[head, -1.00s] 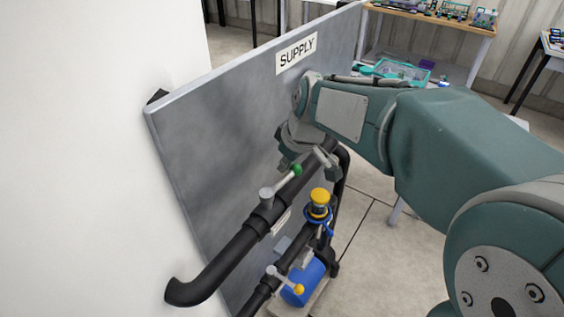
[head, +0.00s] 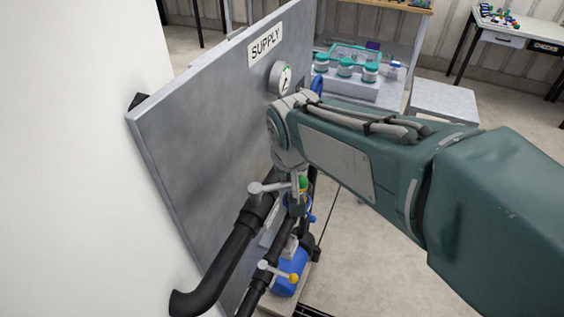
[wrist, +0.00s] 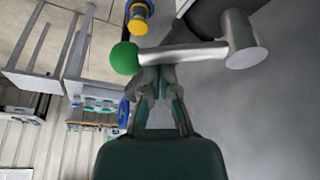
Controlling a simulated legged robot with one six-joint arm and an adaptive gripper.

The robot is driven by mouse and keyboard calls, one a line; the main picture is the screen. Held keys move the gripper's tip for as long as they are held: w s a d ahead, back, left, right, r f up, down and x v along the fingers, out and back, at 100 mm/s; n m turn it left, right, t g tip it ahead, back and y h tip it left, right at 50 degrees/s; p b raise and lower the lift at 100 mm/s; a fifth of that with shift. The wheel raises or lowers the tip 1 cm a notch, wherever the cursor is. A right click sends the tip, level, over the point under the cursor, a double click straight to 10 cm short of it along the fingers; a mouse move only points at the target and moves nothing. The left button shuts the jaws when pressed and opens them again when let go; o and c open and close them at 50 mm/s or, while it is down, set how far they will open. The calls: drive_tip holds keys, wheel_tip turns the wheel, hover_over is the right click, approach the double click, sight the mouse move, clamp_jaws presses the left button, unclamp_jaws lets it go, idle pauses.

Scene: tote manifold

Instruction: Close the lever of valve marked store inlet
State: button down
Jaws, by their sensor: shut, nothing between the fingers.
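The upper valve lever (head: 272,187) is grey with a green knob (head: 303,184) and sits on the upper black pipe (head: 228,255). It points right, at a clear angle to the pipe. No "store inlet" marking is readable, so I cannot tell whether this is that valve. In the wrist view the grey lever (wrist: 185,53) and green ball (wrist: 124,57) lie across my shut, empty fingertips (wrist: 157,76), close to or touching the lever.
A grey panel marked SUPPLY (head: 265,46) stands behind the pipes, with a gauge (head: 281,78). A yellow-knobbed lever (head: 277,271) and blue pump-like body (head: 291,275) are below. A bench with teal-lidded jars (head: 345,68) is behind.

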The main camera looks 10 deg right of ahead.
sight(300, 186)
drive_tip(key=s+d+m, duration=0.1)
drive_tip(key=s+d+m+h, duration=0.1)
drive_tip(key=m, duration=0.1)
drive_tip(key=shift+s+m, duration=0.2)
drive_tip(key=shift+m, duration=0.1)
drive_tip(key=shift+s+a, duration=0.1)
drive_tip(key=shift+s, duration=0.35)
drive_tip(key=shift+s+a, duration=0.35)
drive_tip(key=shift+s, duration=0.25)
drive_tip(key=shift+a, duration=0.2)
